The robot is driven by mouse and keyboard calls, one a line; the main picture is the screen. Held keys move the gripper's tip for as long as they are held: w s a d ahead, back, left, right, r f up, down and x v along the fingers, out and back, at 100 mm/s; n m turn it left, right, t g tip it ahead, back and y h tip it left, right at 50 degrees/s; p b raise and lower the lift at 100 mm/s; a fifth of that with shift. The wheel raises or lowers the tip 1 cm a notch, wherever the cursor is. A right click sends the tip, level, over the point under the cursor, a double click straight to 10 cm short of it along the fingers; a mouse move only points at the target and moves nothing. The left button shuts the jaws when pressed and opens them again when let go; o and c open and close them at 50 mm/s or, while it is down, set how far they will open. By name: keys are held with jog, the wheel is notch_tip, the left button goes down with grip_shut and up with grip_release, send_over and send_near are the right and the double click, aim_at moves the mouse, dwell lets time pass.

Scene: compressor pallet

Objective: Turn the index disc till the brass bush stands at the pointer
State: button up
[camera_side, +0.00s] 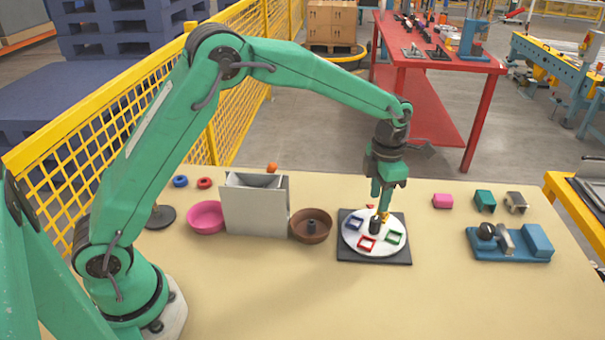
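The white index disc (350,237) lies on a dark square base (401,258) near the middle of the table. A blue square frame (354,223), a red one (366,243) and a green one (394,238) sit on it. A small yellow, brass-like piece (385,216) shows at the disc's far side, close to my fingers. A dark upright piece (376,226) stands near the disc's middle. A small red mark (370,206), possibly the pointer, is at the far edge. My gripper (380,209) points down over the disc; its fingertips overlap the brass-like and dark pieces, so its grip is unclear.
Left of the disc are a brown bowl (311,228), a grey box (256,209) and a pink bowl (206,217). To the right are a blue fixture (510,248) and small pink (442,201), green (484,200) and grey (516,202) parts. The front table area is clear.

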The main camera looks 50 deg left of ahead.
aim_at(376, 219)
jog(key=m, duration=1.3)
jog(key=shift+m, duration=0.4)
jog(key=shift+f, duration=0.15)
jog(key=shift+f, duration=3.85)
jog(key=shift+c, duration=0.2)
grip_shut()
